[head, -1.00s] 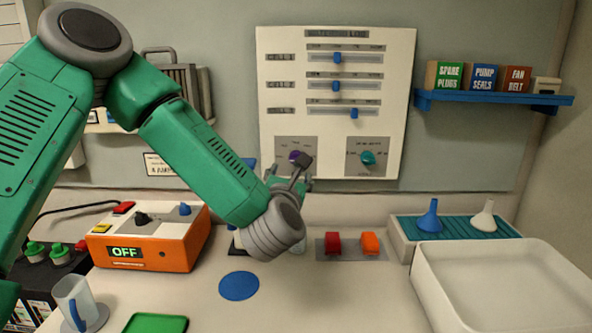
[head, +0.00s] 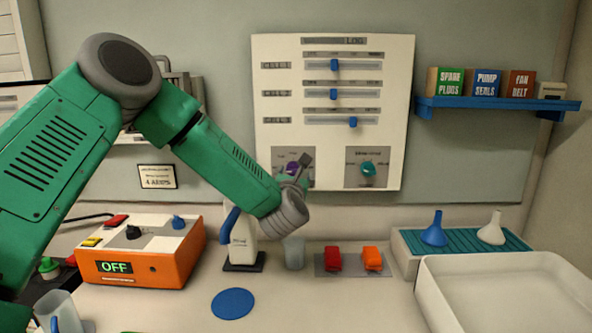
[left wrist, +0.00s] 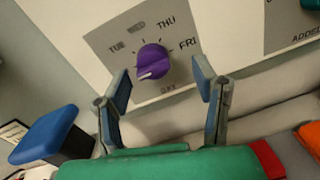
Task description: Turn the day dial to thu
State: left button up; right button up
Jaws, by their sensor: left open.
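The purple day dial (left wrist: 153,62) sits on a grey plate on the white panel. The labels TUE, WED, THU and FRI show around it in the left wrist view. Its pale pointer mark faces lower left, away from THU. My left gripper (left wrist: 162,82) is open, with one finger on each side below the dial and nothing between them. I cannot tell whether a finger touches the dial. In the head view the gripper (head: 298,170) partly covers the dial (head: 291,168). My right gripper is not in view.
The panel (head: 400,110) also has three blue sliders and a teal dial (head: 368,168). An orange box reading OFF (head: 165,262) stands left.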

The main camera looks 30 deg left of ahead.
aim_at(292, 172)
pick_arm(q)
jog(key=shift+w+a, duration=1.1)
jog(key=shift+w, duration=0.05)
jog(key=shift+w+a+f, duration=0.1)
jog(key=shift+a+f, duration=0.1)
jog(key=shift+a, duration=0.25)
jog(key=shift+d, duration=0.2)
jog(key=shift+c, duration=0.5)
jog(key=shift+d+r, duration=0.1)
jog(key=shift+d, duration=0.2)
jog(key=c, duration=1)
jog(key=shift+c, duration=0.2)
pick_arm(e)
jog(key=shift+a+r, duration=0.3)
pick_arm(q)
jog(key=shift+a, duration=0.15)
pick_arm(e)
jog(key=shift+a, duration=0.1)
